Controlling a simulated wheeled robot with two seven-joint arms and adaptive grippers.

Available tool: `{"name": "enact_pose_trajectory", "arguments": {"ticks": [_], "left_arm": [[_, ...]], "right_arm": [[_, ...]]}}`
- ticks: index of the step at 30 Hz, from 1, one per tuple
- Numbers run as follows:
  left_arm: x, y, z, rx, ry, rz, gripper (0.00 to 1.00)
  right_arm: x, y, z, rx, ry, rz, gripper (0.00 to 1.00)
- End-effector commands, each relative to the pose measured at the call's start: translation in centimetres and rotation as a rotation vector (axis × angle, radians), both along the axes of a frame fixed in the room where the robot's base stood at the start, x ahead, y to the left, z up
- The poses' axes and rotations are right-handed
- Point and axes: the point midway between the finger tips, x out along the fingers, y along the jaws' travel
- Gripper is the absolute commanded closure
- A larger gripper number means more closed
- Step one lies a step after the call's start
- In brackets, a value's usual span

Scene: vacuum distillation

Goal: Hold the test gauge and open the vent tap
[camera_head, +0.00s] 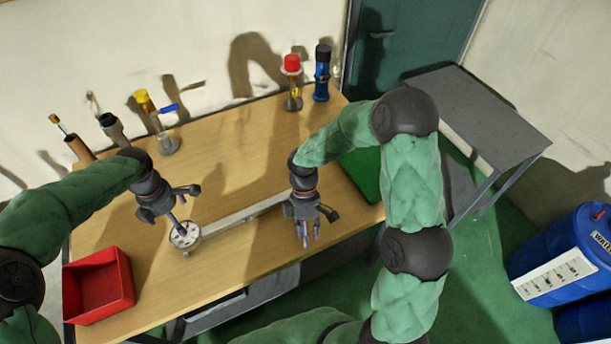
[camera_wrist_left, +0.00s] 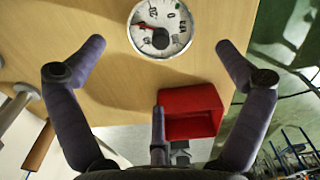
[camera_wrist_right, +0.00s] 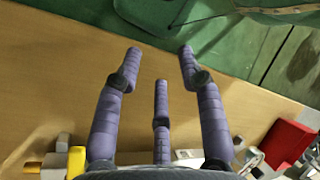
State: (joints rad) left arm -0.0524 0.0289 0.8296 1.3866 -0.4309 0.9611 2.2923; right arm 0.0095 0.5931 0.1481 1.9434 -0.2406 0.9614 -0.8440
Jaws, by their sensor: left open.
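The test gauge (camera_head: 185,236), a round white dial with a grey rim, lies face up on the wooden table. It also shows in the left wrist view (camera_wrist_left: 160,27), with a red needle. My left gripper (camera_head: 180,215) is open above the gauge, its fingers spread and nothing between them. A glass vessel (camera_head: 168,145) with a yellow cap and a blue lever (camera_head: 168,108), perhaps the vent tap, stands at the back left. My right gripper (camera_head: 307,240) hangs over the table's front right, empty, its fingers apart but closer together than the left's. It also shows in the right wrist view (camera_wrist_right: 160,52).
A pale bar (camera_head: 245,212) runs right from the gauge. A red bin (camera_head: 98,285) stands at the front left. Red-capped (camera_head: 292,85) and blue (camera_head: 321,75) vessels stand at the back right. A green mat (camera_head: 362,170) lies at the right end. The middle back is clear.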

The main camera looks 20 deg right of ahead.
Motion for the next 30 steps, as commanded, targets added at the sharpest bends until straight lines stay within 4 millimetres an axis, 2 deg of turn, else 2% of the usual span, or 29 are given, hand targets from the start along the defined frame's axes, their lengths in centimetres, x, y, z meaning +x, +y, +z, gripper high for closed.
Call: {"name": "enact_pose_trajectory", "arguments": {"ticks": [1, 6, 13, 18, 23, 30], "left_arm": [[0.0, 0.0, 0.0, 0.000, 0.000, 0.000, 0.00], [0.0, 0.0, 0.0, 0.000, 0.000, 0.000, 0.00], [0.0, 0.0, 0.0, 0.000, 0.000, 0.000, 0.00], [0.0, 0.0, 0.0, 0.000, 0.000, 0.000, 0.00], [0.0, 0.0, -0.6, 0.000, 0.002, 0.000, 0.00], [-0.1, 0.0, -3.8, 0.000, 0.005, 0.001, 0.00]], "right_arm": [[1.6, -0.5, 0.9, 0.017, -0.062, 0.062, 0.61], [6.1, -1.8, 3.9, 0.060, -0.248, 0.294, 0.61], [10.6, -3.4, 8.0, 0.065, -0.430, 0.564, 0.61], [12.2, -4.0, 9.6, 0.058, -0.493, 0.672, 0.61], [12.6, -4.1, 10.1, 0.056, -0.508, 0.702, 0.61], [12.6, -4.1, 10.1, 0.056, -0.507, 0.701, 0.61]]}}
